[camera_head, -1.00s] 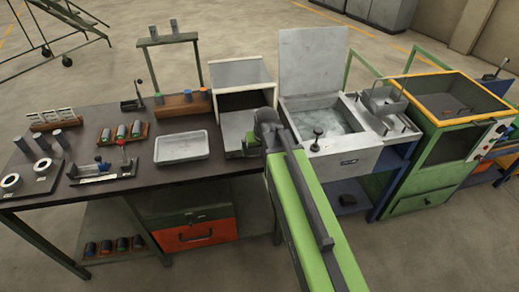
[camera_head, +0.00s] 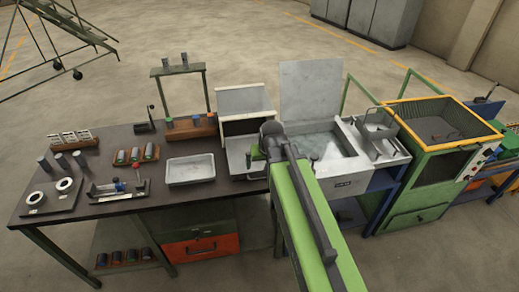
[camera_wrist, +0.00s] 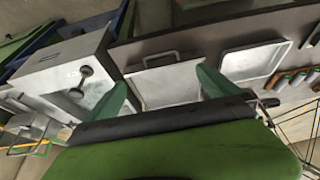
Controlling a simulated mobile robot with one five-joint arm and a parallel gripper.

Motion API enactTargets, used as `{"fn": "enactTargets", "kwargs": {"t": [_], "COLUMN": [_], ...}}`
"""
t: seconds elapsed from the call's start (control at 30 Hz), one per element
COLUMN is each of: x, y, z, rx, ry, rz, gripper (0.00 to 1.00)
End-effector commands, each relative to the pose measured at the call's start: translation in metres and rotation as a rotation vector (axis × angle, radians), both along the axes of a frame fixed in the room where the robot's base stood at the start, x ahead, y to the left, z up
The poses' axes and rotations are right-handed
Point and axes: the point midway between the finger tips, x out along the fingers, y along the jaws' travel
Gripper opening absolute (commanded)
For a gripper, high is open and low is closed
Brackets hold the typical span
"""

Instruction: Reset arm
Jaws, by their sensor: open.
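My gripper shows in the wrist view as two green fingers (camera_wrist: 162,90) spread apart with nothing between them. In the head view my green arm reaches up from the bottom, and its dark end (camera_head: 268,142) is over the front of the small white furnace box (camera_head: 249,124). In the wrist view a pale tray-like surface with a dark handle lies beyond the fingers.
A dark bench (camera_head: 130,192) carries a white tray (camera_head: 191,169), racks of small cylinders (camera_head: 135,154) and a clamp fixture (camera_head: 118,190). A water basin (camera_head: 325,151) with a raised lid stands right of my arm. A green cabinet (camera_head: 427,182) stands farther right.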

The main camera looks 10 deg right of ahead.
Motion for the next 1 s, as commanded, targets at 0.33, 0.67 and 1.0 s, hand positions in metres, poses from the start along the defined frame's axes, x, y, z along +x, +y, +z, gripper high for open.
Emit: {"fn": "enactTargets", "kwargs": {"t": [0.33, 0.67, 1.0], "x": [-0.024, -0.116, -0.115], "y": [0.001, 0.001, 0.001], "z": [-0.072, -0.091, -0.091], "rx": [0.001, 0.0, 0.0], "ry": [0.062, 0.398, 0.395], "rz": [0.001, 0.002, 0.002], "gripper": [1.0, 1.0, 1.0]}}
